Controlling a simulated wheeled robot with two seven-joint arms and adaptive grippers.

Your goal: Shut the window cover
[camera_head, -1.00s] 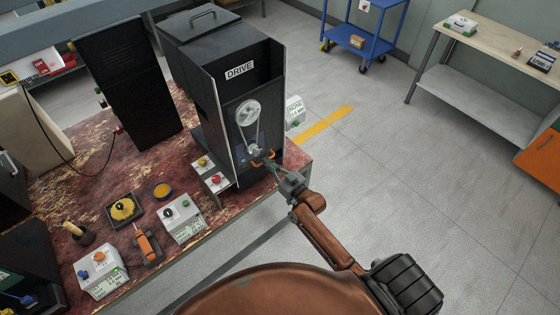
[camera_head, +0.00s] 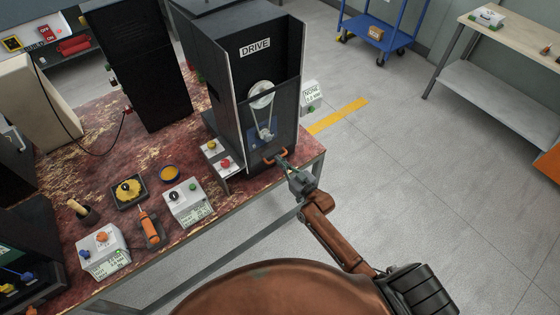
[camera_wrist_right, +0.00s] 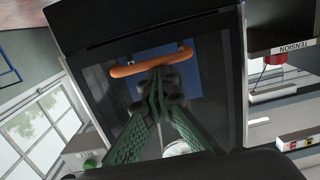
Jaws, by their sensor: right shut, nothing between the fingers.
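The black DRIVE cabinet (camera_head: 225,75) stands at the table's right end. Its window shows a pale pulley (camera_head: 260,95) and belt. The window cover's orange handle (camera_head: 275,156) is low on the cabinet front, below the lower pulley. The cover's pane is hard to make out. In the right wrist view the handle (camera_wrist_right: 128,70) crosses a blue patch inside a dark frame. My right gripper (camera_head: 291,168) is shut and empty. Its green fingertips (camera_wrist_right: 157,74) are together at the handle's middle, seemingly touching it. Whether the cover is fully down I cannot tell. My left gripper is out of view.
A button box (camera_head: 223,164) projects at the cabinet's lower left. Control boxes, including one with a green button (camera_head: 186,205), and an orange tool (camera_head: 150,228) lie on the red worn table (camera_head: 90,165). A small NONE sign box (camera_head: 311,95) is right of the cabinet. Floor is clear there.

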